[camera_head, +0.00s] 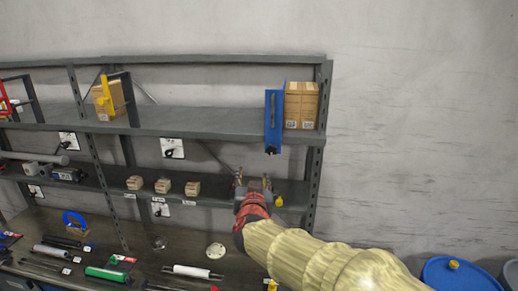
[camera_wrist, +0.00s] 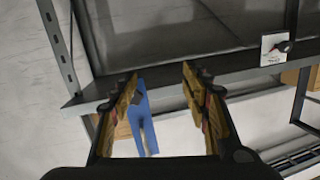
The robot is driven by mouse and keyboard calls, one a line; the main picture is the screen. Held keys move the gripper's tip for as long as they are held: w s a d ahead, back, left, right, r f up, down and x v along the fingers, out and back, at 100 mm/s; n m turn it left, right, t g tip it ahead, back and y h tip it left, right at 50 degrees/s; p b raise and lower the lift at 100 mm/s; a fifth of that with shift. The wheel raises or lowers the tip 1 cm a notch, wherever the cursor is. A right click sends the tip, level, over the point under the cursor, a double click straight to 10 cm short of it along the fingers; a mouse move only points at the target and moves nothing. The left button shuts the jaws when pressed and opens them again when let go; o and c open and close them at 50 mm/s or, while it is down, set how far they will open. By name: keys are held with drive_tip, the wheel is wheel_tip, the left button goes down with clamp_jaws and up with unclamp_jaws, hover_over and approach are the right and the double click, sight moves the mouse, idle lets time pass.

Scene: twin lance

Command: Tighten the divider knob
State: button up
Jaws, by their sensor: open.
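A blue divider (camera_head: 273,115) stands at the right end of the upper shelf, beside a cardboard box (camera_head: 301,105). Its black knob (camera_head: 271,150) sits at the divider's lower front end, by the shelf edge. My gripper (camera_head: 253,180) is open and empty, below and slightly left of the knob in the head view, apart from it. In the wrist view my gripper (camera_wrist: 160,74) has its two fingers spread. The left finger partly covers the box.
The upper shelf (camera_head: 190,122) and its right post (camera_head: 318,130) frame the space. Several small wooden blocks (camera_head: 164,186) sit on the shelf below. A yellow divider (camera_head: 105,96) stands farther left. The wall to the right is bare.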

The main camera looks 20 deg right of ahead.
sight(272, 151)
drive_tip(key=s+d+r+m+h, duration=0.1)
drive_tip(key=s+d+r+h, duration=0.1)
drive_tip(key=d+r+h, duration=0.2)
drive_tip(key=shift+p+x, duration=0.65)
drive_tip(key=shift+x, duration=3.35)
drive_tip(key=shift+c, duration=1.4)
drive_tip(key=shift+r, duration=0.1)
drive_tip(key=c, duration=0.7)
drive_tip(key=shift+c, duration=0.9)
